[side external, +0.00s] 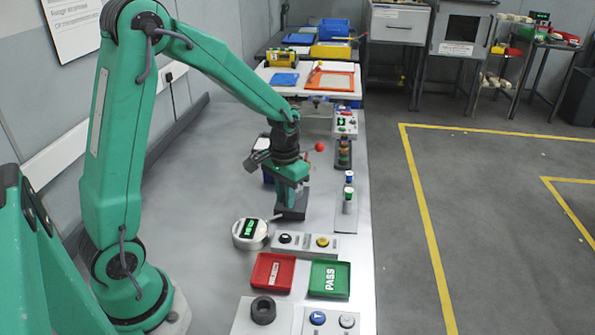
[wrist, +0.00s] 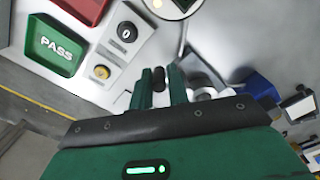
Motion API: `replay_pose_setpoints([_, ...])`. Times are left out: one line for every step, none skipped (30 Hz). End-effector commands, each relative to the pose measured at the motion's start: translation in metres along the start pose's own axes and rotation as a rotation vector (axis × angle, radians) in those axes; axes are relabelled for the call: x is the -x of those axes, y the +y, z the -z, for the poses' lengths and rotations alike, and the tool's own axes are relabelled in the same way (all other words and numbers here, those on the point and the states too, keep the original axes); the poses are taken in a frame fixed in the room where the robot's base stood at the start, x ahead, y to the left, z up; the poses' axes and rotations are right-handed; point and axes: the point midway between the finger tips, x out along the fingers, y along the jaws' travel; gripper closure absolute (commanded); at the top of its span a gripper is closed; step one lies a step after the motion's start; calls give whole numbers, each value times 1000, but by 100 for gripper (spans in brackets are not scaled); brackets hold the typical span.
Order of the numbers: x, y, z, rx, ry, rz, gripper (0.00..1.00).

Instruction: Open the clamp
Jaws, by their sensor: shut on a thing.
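My gripper (side external: 293,192) is low over the grey bench, left of the bench's right edge. In the wrist view its two green fingers (wrist: 162,88) are closed around a small black piece (wrist: 158,76), which may be the clamp's handle. In the side view a dark block (side external: 291,214) shows directly under the gripper. The clamp itself is mostly hidden by my gripper and fingers, so I cannot tell its position.
A round gauge (side external: 249,233), a two-button box (side external: 304,243), a red tray (side external: 272,271) and a green PASS tray (side external: 329,278) stand in front. A red ball knob (side external: 320,146) is behind the gripper. Small cylinders (side external: 348,195) stand to the right. The bench's left side is clear.

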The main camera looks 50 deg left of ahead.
Motion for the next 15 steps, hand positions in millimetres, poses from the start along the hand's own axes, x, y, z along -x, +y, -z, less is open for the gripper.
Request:
replay_pose_setpoints([0,3,1,-16,5,0,100])
replay_pose_setpoints([0,3,1,-19,5,0,100])
replay_pose_setpoints([0,2,1,-24,5,0,100])
replay_pose_setpoints([0,2,1,-28,5,0,100])
replay_pose_setpoints([0,2,1,-30,6,0,100])
replay_pose_setpoints([0,2,1,-33,6,0,100])
replay_pose_setpoints([0,2,1,-35,6,0,100])
replay_pose_setpoints([1,2,1,-37,6,0,100])
replay_pose_setpoints([1,2,1,-41,6,0,100])
replay_pose_setpoints([1,2,1,-44,7,0,100])
replay_pose_setpoints([1,2,1,-46,7,0,100])
replay_pose_setpoints([1,2,1,-50,7,0,100])
replay_pose_setpoints([1,2,1,-52,7,0,100])
replay_pose_setpoints([1,2,1,-55,7,0,100])
replay_pose_setpoints([1,2,1,-58,7,0,100])
